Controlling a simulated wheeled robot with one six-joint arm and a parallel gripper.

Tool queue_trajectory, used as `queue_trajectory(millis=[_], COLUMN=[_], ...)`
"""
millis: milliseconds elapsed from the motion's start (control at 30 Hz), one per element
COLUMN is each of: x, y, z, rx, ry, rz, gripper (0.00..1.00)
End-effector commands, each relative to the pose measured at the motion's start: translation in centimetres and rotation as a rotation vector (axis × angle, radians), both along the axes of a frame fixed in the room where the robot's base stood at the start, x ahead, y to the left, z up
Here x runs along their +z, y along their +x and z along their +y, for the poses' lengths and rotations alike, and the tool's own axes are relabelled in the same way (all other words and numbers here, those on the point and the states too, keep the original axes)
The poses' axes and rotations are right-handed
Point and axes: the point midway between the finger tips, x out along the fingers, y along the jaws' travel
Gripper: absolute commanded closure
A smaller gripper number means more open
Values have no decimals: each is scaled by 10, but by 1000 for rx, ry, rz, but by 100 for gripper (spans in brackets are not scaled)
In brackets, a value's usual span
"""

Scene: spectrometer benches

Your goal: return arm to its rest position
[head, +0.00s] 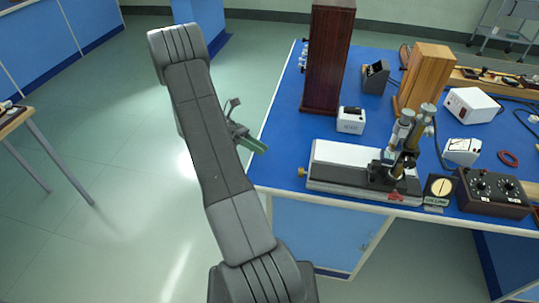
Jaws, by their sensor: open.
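My arm (212,140) rises from the bottom of the head view and leans up and to the left over the floor, left of the blue bench (285,150). My gripper (248,127) shows partly from behind the arm, near the bench's left edge. It is open, with its jaws apart. A green piece (252,144) shows at its lower side, and I cannot tell whether it is part of the gripper. The rest of the gripper is hidden behind the arm link.
On the bench stand a dark wooden case (329,55), a microscope-like instrument (365,172), a wooden block (424,75) and a black control box (492,190). A table corner (15,120) is at the left. The pale floor (110,190) between is clear.

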Motion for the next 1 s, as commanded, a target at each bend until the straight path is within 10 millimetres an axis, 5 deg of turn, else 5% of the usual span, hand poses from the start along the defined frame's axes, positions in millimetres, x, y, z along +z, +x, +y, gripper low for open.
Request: queue_trajectory(millis=[533,1000], x=[0,-26], y=[-2,-41], z=[-3,-74], rx=[-2,-4], ry=[-1,-1], rz=[1,3], gripper=[50,50])
